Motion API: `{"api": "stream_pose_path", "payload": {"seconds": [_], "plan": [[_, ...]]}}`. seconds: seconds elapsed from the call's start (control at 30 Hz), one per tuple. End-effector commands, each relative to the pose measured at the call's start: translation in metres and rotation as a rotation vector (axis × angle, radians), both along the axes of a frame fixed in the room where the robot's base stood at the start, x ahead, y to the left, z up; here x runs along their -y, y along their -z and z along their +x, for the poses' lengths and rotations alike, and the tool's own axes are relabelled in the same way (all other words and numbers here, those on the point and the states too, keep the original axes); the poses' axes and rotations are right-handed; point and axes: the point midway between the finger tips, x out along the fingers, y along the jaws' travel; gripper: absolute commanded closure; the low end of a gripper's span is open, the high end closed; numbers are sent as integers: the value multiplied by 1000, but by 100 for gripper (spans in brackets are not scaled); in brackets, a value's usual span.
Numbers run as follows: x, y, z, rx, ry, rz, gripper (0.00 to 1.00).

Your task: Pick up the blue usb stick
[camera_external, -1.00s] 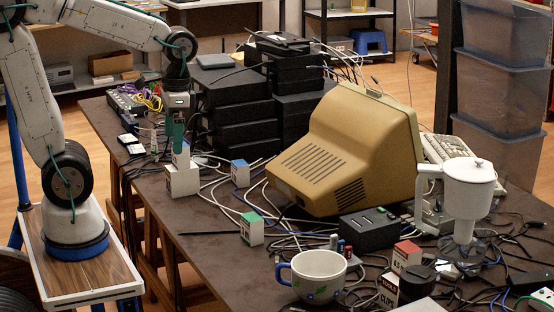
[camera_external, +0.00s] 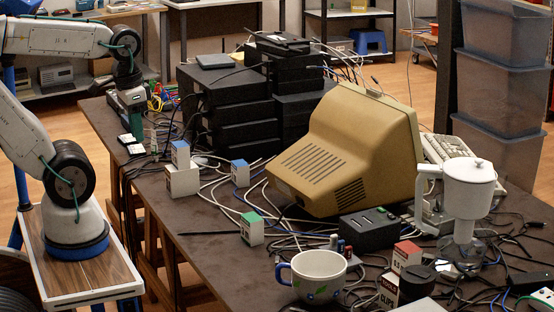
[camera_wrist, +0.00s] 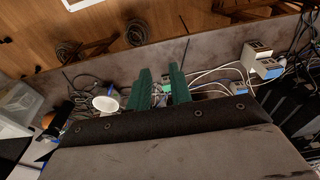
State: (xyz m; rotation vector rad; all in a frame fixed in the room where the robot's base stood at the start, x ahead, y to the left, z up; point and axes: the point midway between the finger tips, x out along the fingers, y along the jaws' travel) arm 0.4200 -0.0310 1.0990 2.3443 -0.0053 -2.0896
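My gripper (camera_external: 136,122) hangs over the far left edge of the table (camera_external: 215,222), fingers pointing down. In the wrist view its two green fingers (camera_wrist: 161,72) stand apart with nothing held between them. The table, with cables and small boxes, lies beyond and below. I cannot surely make out the blue usb stick. Several tiny upright pieces (camera_external: 341,245), one bluish, stand behind the mug, but they are too small to identify.
White boxes with blue tops (camera_external: 180,154) stand close to the right of my gripper. Stacked black devices (camera_external: 235,110), a beige monitor (camera_external: 345,150), a floral mug (camera_external: 312,275) and a white coffee grinder (camera_external: 468,190) crowd the table. Loose cables cover much of it.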

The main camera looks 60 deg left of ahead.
Motion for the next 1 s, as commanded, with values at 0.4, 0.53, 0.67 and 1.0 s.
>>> {"api": "stream_pose_path", "payload": {"seconds": [0.4, 0.53, 0.67, 1.0], "plan": [[10, 17, 15, -115, 48, 3, 79], [21, 24, 47, -198, 90, 10, 79], [37, 33, 90, -253, 118, 18, 79], [95, 90, 216, -320, 147, 44, 79]]}}
